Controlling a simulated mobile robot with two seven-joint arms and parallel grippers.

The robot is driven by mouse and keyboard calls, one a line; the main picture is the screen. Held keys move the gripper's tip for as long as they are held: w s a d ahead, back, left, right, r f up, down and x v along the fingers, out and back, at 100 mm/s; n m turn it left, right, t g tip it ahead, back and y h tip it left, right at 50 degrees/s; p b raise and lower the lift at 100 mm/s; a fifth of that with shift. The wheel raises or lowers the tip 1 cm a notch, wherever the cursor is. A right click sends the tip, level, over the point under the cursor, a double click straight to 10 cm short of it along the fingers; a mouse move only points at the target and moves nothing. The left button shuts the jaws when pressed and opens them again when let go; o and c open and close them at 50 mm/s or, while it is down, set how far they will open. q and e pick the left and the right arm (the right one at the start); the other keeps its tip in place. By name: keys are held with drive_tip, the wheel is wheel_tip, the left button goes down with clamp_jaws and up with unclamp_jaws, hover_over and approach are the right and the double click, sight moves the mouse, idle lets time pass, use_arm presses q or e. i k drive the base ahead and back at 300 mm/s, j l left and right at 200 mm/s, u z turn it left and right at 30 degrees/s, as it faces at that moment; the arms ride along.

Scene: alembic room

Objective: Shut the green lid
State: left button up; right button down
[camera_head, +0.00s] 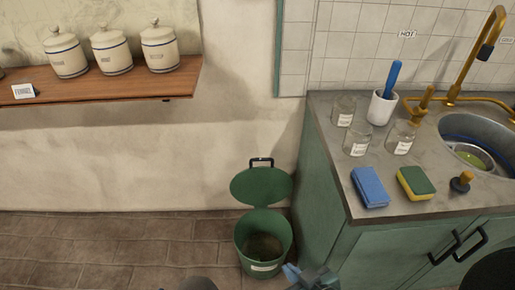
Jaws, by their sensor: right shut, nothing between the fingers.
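The green lid (261,187) stands raised at the back of a round green bin (264,268) on the floor. A dark handle shows at the lid's top edge. The bin's mouth is open and its brownish inside shows. A pale label is on its front. My right gripper (293,273) is at the bottom edge, to the right of the bin and lower than the lid in the picture. It is shut and empty, and whether it touches the bin cannot be told. My left gripper is not in view.
A green cabinet (365,248) with a stone counter stands right of the bin, holding glass jars, sponges (370,187) and a sink (480,137). A wooden shelf (105,88) with lidded canisters is at upper left. The tiled floor left of the bin is clear.

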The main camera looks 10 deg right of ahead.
sight(258, 185)
drive_tip(key=i+j+z, duration=0.3)
drive_tip(key=i+j, duration=0.15)
drive_tip(key=j, duration=0.2)
drive_tip(key=i+j+z, duration=0.15)
drive_tip(key=j, duration=0.2)
drive_tip(key=i+j+z, duration=0.15)
drive_tip(key=i+j, duration=0.35)
drive_tip(key=i, duration=0.2)
